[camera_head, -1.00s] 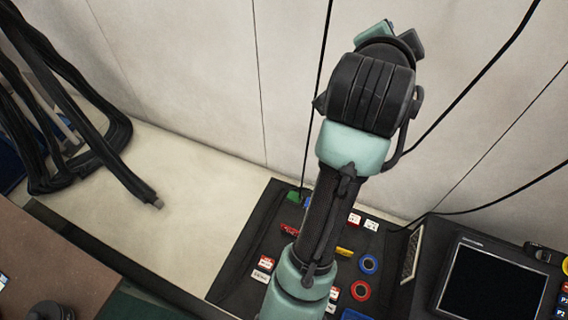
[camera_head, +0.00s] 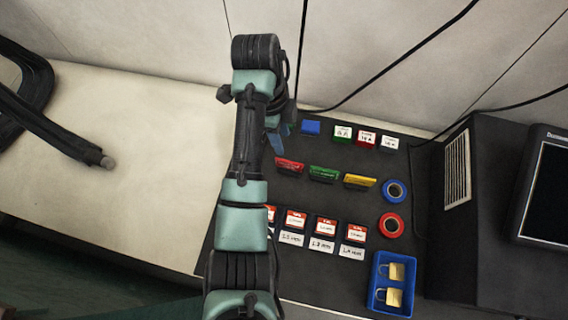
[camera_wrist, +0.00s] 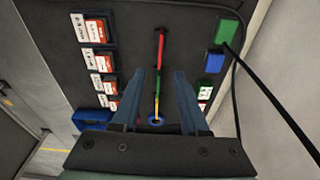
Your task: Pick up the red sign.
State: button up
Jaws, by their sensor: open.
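The red sign (camera_head: 290,166) is a thin upright plate on the dark mat, at the left end of a row with a green and a yellow sign. In the wrist view the red sign (camera_wrist: 161,50) is seen nearly edge-on, farthest ahead in the row. My gripper (camera_wrist: 163,74) is open and empty above the mat. Its two blue-grey fingers lie on either side of the row's line in the picture, with the red sign beyond their tips. In the head view my arm partly hides the gripper (camera_head: 285,130), above and near the red sign.
The green (camera_head: 323,174) and yellow (camera_head: 360,182) signs stand close by. A blue block (camera_head: 310,128), small labelled blocks, red-topped cards (camera_head: 326,226), tape rings (camera_head: 396,191) and a blue tray (camera_head: 375,283) with padlocks share the mat. A wall rises behind; cables hang near it.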

aim_at(289, 161)
jog(key=f+b, duration=0.1)
jog(key=f, duration=0.1)
jog(key=f+b, duration=0.1)
jog(key=f, duration=0.2)
jog(key=d+f+b, duration=0.1)
jog(key=f+b, duration=0.1)
jog(key=shift+s+d+f, duration=0.1)
jog(key=shift+s+f, duration=0.05)
jog(key=shift+f, duration=0.1)
jog(key=f+b, duration=0.2)
jog(key=f, duration=0.1)
jog(key=f+b, duration=0.2)
jog(key=shift+s+d, duration=0.1)
jog(key=shift+d, duration=0.3)
jog(key=shift+r, duration=0.1)
grip_shut()
